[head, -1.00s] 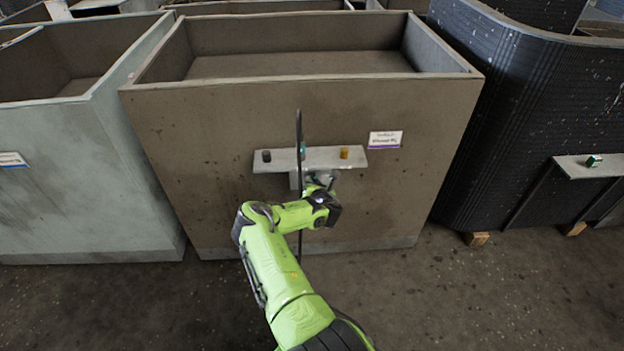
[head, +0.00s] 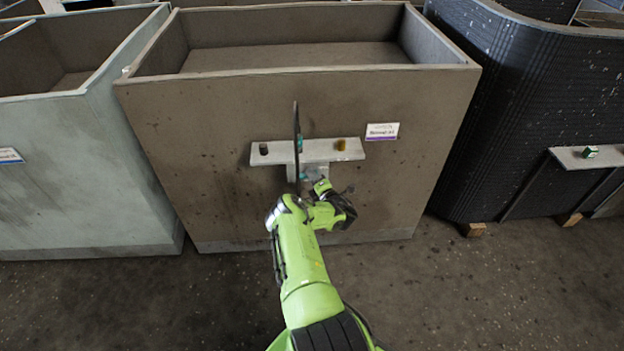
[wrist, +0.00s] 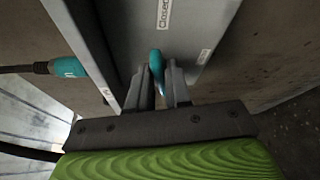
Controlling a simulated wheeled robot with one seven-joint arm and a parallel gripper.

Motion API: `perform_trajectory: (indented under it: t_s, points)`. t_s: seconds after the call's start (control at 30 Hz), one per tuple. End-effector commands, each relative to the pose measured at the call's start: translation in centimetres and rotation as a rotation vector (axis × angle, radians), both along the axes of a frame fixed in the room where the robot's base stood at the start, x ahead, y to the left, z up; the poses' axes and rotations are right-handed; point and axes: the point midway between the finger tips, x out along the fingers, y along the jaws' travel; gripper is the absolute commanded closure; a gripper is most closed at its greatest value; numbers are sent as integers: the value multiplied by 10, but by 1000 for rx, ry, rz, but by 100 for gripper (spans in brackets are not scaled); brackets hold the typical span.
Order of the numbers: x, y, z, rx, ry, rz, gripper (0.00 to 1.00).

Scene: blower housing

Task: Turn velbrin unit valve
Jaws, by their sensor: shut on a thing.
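The valve is mounted under a small grey shelf on the front of the brown bin. In the wrist view its teal handle (wrist: 157,64) stands between the fingers of my gripper (wrist: 159,82), which is shut on it. The handle lies against a grey plate (wrist: 130,22) with a "Closed" label (wrist: 165,14) near the top. A second small label (wrist: 204,56) on the right is too small to read surely. In the head view my gripper (head: 318,182) is just below the shelf, and the handle is mostly hidden.
A teal connector with a black hose (wrist: 66,67) is left of the handle. Floor around is clear.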

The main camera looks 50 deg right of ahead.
Motion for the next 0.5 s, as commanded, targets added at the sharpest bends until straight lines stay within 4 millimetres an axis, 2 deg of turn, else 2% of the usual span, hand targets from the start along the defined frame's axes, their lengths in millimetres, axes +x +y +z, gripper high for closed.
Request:
perform_trajectory:
  t_s: [0.5]
  points:
    - [-1,0,-6,165,-182,-2,100]
